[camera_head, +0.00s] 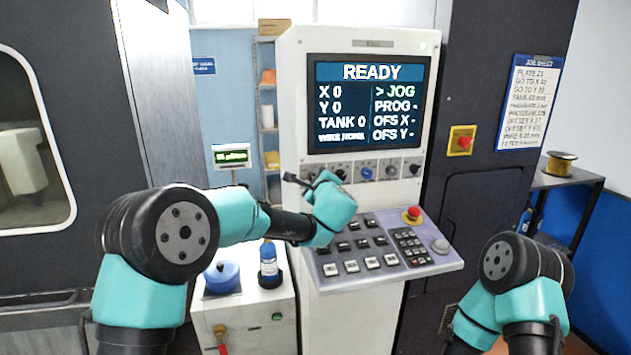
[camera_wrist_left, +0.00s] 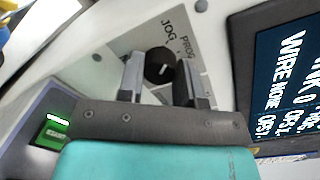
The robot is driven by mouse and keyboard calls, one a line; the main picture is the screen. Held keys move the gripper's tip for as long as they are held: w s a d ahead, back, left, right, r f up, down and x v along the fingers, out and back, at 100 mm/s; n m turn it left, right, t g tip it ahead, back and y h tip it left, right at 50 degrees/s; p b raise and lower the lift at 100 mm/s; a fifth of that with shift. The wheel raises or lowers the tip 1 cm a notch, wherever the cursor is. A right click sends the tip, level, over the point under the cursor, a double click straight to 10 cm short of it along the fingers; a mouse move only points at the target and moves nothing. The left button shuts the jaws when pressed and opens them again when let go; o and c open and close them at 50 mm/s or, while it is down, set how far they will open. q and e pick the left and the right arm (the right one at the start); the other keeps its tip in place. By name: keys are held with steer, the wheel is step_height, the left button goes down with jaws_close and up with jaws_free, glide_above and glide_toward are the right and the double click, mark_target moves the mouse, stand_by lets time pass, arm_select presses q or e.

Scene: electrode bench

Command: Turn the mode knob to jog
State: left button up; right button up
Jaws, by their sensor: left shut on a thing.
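The mode knob (camera_wrist_left: 158,68) is round and black with a short white mark, on a light plate with the labels JOG and PROG beside it. I cannot tell exactly which label the mark points at. My left gripper (camera_wrist_left: 161,85) has a finger on each side of the knob and is shut on it. In the head view my left gripper (camera_head: 322,182) is at the left end of the knob row, and its own body hides most of that knob. The screen (camera_head: 368,104) reads READY, with the arrow at JOG. My right gripper is out of view; only its arm shows.
Other knobs (camera_head: 391,172) sit to the right under the screen. Below is a sloped key panel (camera_head: 375,245) with a red stop button (camera_head: 412,214). A blue bottle (camera_head: 268,258) and a blue lidded pot (camera_head: 222,275) stand on a white cabinet at the left.

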arm_select(q)
steer(key=shift+n, duration=0.5)
steer(key=o, duration=0.9)
steer(key=shift+o, duration=0.2)
steer(key=shift+s, duration=0.1)
steer(key=v, duration=1.7)
steer(key=shift+s, duration=0.15)
